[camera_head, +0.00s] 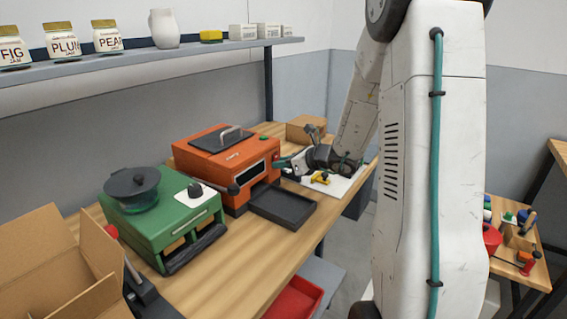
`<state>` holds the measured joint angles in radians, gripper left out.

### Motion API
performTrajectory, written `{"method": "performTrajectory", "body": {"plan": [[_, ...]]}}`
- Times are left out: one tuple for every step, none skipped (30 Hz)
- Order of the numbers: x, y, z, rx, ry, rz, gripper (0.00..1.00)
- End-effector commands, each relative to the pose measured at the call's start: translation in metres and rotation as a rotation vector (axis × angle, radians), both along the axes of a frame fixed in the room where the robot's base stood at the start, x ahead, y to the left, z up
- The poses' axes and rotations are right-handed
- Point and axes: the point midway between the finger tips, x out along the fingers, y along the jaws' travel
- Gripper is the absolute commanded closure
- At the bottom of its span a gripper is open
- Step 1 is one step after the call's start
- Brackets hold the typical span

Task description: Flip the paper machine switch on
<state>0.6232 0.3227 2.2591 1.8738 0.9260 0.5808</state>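An orange machine (236,166) with a dark lid and grey handle on top stands on the wooden bench; a dark slot shows in its front. A green machine (170,226) with a round black lid stands to its left, nearer me. I cannot tell for sure which is the paper machine, and no switch is clearly visible. My gripper (286,163) is at the right side of the orange machine, low above the bench, its tips close to or touching that side. Its fingers are too small and partly hidden to tell whether they are open. The orange machine's right side is mostly hidden.
A black tray (283,207) lies before the orange machine. A yellow-and-black tool (320,178) lies near my gripper. A cardboard box (305,128) stands behind, an open carton (60,262) at left. A shelf (150,62) with jars runs above. My arm hides the right middle.

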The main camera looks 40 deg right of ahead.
Motion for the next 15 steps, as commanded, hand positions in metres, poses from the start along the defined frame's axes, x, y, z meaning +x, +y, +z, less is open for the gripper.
{"method": "performTrajectory", "body": {"plan": [[-0.0001, 0.0, -0.0001, 0.0, -0.001, 0.0, 0.99], [-0.0002, 0.0, -0.0005, 0.003, -0.003, 0.001, 0.99], [-0.0003, 0.0002, -0.0014, 0.007, -0.011, 0.001, 0.99], [-0.0004, 0.0004, -0.0023, 0.013, -0.023, 0.003, 0.99], [-0.0003, 0.0003, -0.0034, 0.02, -0.038, 0.002, 0.99], [-0.0005, 0.0005, -0.005, 0.031, -0.064, 0.002, 0.99], [-0.0005, 0.0004, -0.0056, 0.041, -0.087, 0.002, 0.99], [-0.0006, 0.0004, -0.0064, 0.049, -0.11, 0.001, 0.99], [-0.0004, 0.0006, -0.0074, 0.059, -0.139, 0.001, 0.99], [-0.0002, 0.0008, -0.0077, 0.066, -0.16, 0.001, 0.99], [0.0, 0.0009, -0.0085, 0.073, -0.178, 0.002, 0.99], [0.0002, 0.0009, -0.0085, 0.079, -0.2, 0.002, 0.99], [0.0001, 0.0009, -0.0086, 0.083, -0.213, 0.002, 0.99], [0.0002, 0.0008, -0.0086, 0.086, -0.224, 0.001, 0.99], [0.0002, 0.0006, -0.0087, 0.088, -0.235, 0.001, 0.99]]}}
